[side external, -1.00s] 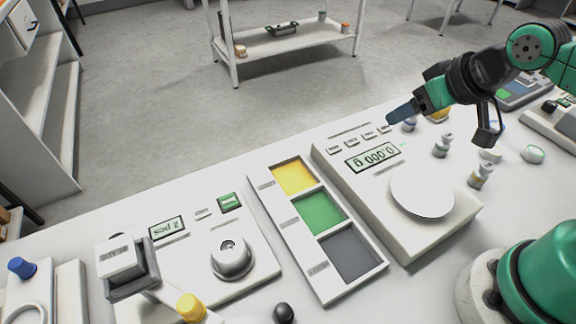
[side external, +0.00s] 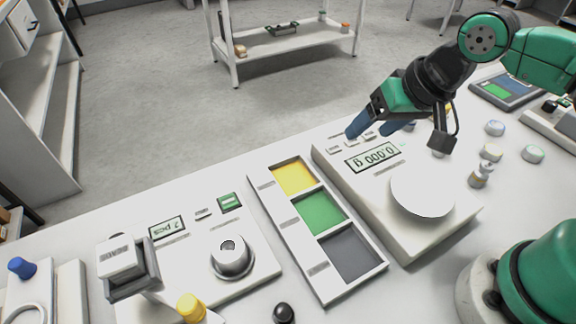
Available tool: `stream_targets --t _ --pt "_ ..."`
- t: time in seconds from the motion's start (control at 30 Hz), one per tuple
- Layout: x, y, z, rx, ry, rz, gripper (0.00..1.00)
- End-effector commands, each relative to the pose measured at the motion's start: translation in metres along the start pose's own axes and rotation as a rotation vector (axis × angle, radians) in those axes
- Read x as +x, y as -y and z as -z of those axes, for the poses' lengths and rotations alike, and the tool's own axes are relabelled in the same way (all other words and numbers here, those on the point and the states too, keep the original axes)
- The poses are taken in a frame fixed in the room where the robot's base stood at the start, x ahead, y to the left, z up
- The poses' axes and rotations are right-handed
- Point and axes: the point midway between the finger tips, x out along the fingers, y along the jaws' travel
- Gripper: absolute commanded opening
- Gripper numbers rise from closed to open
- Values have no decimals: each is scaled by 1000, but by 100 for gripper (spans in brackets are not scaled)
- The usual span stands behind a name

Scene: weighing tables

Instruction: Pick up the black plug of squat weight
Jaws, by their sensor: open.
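A small black plug-shaped weight (side external: 283,313) with a rounded top stands on the white table at the bottom edge of the side view, below the tray. The frame edge is close under it. My gripper (side external: 375,128) is open and empty, its blue fingers apart. It hangs above the back of the right-hand scale, far up and to the right of the black weight. Nothing is between its fingers.
A tray (side external: 268,211) with yellow, green and grey compartments lies between the right scale (side external: 408,244), reading 0.000 g, and the left scale (side external: 267,272), which bears a metal piece (side external: 231,257). A yellow-topped piece (side external: 190,306) stands left of the black weight. Several small weights stand at right.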

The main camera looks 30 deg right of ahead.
Motion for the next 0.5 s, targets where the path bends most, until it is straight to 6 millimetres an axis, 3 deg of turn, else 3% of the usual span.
stream_targets --t 0.03,0.2,0.33,0.5 --pt "7 27 -10 58 74 24 65" --pt "26 101 -64 324 321 -34 65" --pt "34 136 -112 472 435 -152 65" --pt "38 156 -153 578 486 -271 65"
